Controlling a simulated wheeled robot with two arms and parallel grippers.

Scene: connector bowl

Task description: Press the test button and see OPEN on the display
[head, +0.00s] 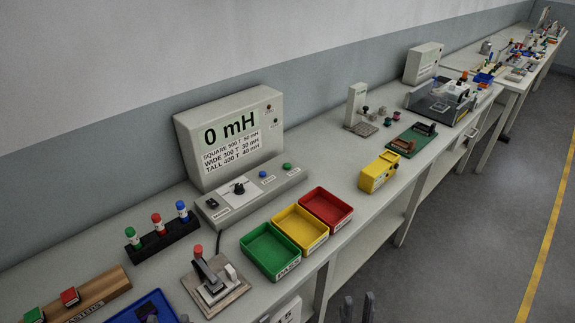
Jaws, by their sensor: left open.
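The grey tester (229,140) stands at the back of the bench against the wall. Its display (231,129) reads "0 mH", with a printed list of SQUARE, WIDE and TALL values below it. On its sloped front are a black knob (239,188), a blue button (262,174) and a green button (287,166). The small labels by the buttons are too small to read surely. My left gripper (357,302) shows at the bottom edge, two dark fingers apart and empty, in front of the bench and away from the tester. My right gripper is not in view.
Green (270,272), yellow (300,247) and red (346,222) trays lie before the tester. A lever fixture (213,285) and a black rack (163,240) with coloured-topped pieces stand left. A yellow device (379,172) sits right. The floor beyond the bench's front edge is clear.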

